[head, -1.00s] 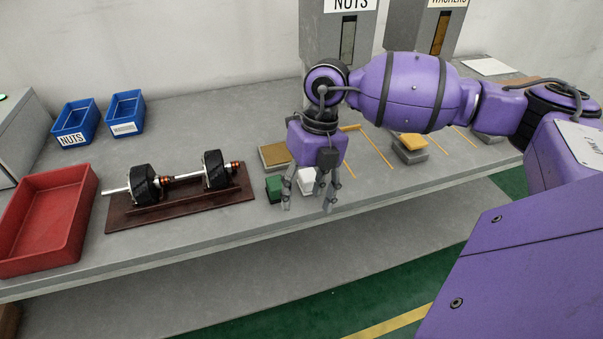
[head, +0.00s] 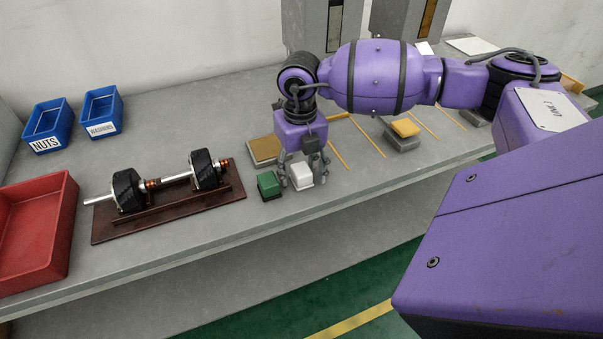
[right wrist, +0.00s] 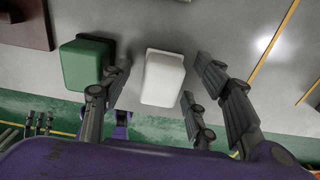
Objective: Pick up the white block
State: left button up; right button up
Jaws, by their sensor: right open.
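The white block (head: 301,175) sits on the grey bench near its front edge, and it also shows in the right wrist view (right wrist: 162,78). My right gripper (head: 302,184) is open above and around it, with fingers on both sides of the block. In the right wrist view the right gripper's fingers (right wrist: 160,90) stand apart, and the block lies between them. The left finger is close to the green block (right wrist: 85,65), which stands just left of the white one. Whether any finger touches the white block I cannot tell.
A brown board (head: 170,207) with a metal shaft assembly lies to the left, beside a red bin (head: 65,225). Blue bins (head: 47,125) stand behind. A tan-topped block (head: 264,150) is behind the green block. Yellow-topped grey blocks (head: 403,134) and yellow strips lie to the right.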

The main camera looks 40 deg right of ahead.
jog(key=shift+f, duration=0.25)
pick_arm(q)
jog(key=shift+w+d+r, duration=0.1)
jog(key=shift+w, duration=0.15)
pick_arm(e)
jog(key=shift+s, duration=0.1)
jog(key=c, duration=1.2)
pick_arm(q)
jog(key=shift+w, duration=0.25)
jog(key=shift+s, duration=0.2)
pick_arm(e)
jog(key=shift+r, duration=0.15)
